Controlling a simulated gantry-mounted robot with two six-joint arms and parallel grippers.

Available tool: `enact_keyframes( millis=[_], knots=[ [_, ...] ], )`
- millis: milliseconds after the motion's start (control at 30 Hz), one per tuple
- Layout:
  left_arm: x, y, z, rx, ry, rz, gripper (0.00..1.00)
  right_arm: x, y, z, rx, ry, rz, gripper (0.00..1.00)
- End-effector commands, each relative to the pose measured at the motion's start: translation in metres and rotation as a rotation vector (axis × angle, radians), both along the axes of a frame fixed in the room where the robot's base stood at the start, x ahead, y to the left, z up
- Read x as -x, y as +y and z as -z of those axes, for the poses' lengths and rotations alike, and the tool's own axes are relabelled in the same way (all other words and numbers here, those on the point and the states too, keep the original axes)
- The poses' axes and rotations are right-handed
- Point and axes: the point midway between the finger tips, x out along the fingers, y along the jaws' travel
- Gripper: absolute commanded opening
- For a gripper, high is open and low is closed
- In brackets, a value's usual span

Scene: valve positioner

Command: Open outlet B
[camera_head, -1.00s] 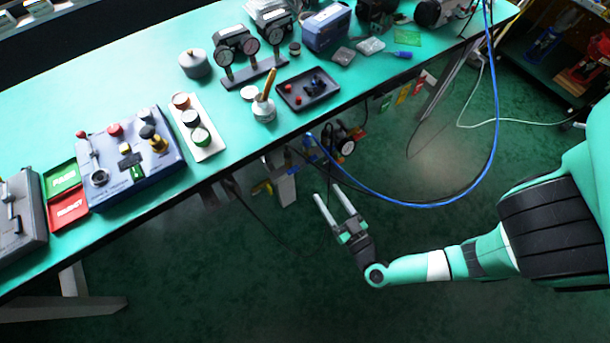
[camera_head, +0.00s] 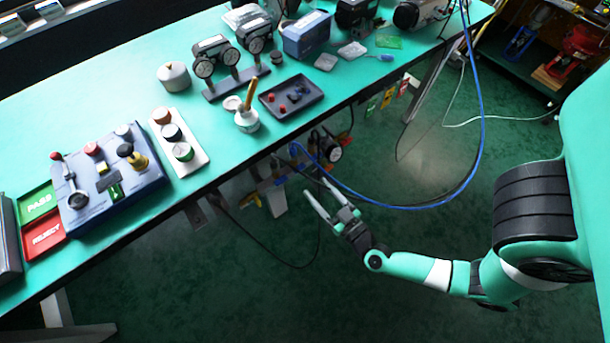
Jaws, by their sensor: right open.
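The valve positioner (camera_head: 111,203) is a blue-grey box at the left end of the green bench. I cannot read which outlet is B. My right gripper (camera_head: 324,199) is open and empty. It is off the bench's front edge, over the floor, well right of the positioner. My left gripper is not in view.
Green PASS (camera_head: 38,203) and red REJECT (camera_head: 43,237) trays adjoin the box. A blue hose (camera_head: 407,207) loops near my right arm.

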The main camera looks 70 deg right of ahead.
Motion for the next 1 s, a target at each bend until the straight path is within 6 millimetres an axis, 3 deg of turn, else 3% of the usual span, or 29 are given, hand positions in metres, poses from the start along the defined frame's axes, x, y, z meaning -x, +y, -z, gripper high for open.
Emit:
enact_keyframes(
  millis=[133,300,700,1000],
  knots=[
    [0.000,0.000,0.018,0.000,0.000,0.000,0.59,-0.022,-0.019,0.004,0.003,-0.005,0.010,0.62],
    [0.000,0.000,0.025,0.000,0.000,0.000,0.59,-0.047,-0.034,0.001,0.003,-0.001,0.003,0.62],
    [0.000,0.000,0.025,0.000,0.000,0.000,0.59,-0.057,-0.041,0.000,0.002,0.002,0.000,0.62],
    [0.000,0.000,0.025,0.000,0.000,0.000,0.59,-0.057,-0.040,0.000,0.002,0.002,-0.001,0.09]
  ],
)
